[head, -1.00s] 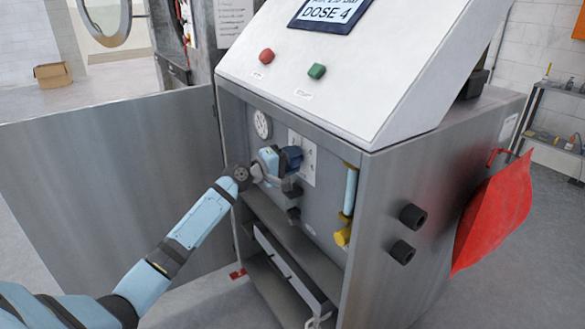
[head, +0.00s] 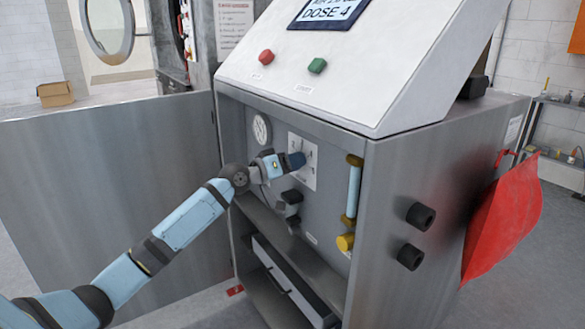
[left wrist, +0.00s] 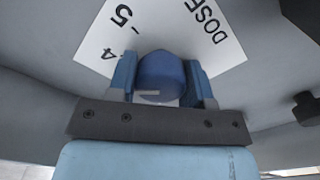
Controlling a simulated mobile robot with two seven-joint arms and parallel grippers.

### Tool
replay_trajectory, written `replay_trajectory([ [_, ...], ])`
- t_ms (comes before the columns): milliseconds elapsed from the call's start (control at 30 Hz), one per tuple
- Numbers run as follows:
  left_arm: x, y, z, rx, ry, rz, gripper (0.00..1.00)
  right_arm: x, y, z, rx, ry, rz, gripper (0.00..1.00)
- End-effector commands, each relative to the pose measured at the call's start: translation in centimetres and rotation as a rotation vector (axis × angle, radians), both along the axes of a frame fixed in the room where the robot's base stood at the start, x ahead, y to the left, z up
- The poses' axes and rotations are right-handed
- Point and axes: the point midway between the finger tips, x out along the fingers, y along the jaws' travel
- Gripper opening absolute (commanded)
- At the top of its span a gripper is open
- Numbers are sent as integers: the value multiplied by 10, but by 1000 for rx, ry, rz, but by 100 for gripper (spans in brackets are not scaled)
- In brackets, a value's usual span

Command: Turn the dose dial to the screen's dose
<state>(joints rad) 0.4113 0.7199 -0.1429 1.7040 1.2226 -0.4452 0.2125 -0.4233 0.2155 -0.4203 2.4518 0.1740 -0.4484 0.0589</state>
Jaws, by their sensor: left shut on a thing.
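The dose dial is a dark blue round knob (left wrist: 162,72) on a white plate (left wrist: 100,35) with "DOSE", "4" and "5" showing in the left wrist view. A short pale mark shows on the knob, pointing left toward the side of the "4". My left gripper (left wrist: 162,85) is shut on the knob, one blue finger on each side. In the head view the left gripper (head: 288,163) reaches the plate (head: 309,170) and largely hides the dial. The screen (head: 328,10) reads "DOSE 4". My right gripper is not in view.
A round gauge (head: 261,128) sits left of the plate, and a black valve handle (head: 291,202) below it. A light blue tube with yellow fittings (head: 354,188) stands to the right. The open cabinet door (head: 110,180) is at the left.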

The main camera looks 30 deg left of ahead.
Motion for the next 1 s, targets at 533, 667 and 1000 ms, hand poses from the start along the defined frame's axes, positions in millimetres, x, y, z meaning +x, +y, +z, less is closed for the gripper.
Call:
replay_trajectory([
  [533,0,-1,-1,74,-29,-1,22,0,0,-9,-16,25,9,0],
  [667,0,-1,-1,74,-29,-1,22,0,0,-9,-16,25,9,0],
  [1000,0,0,0,72,-29,-1,72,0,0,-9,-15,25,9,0],
])
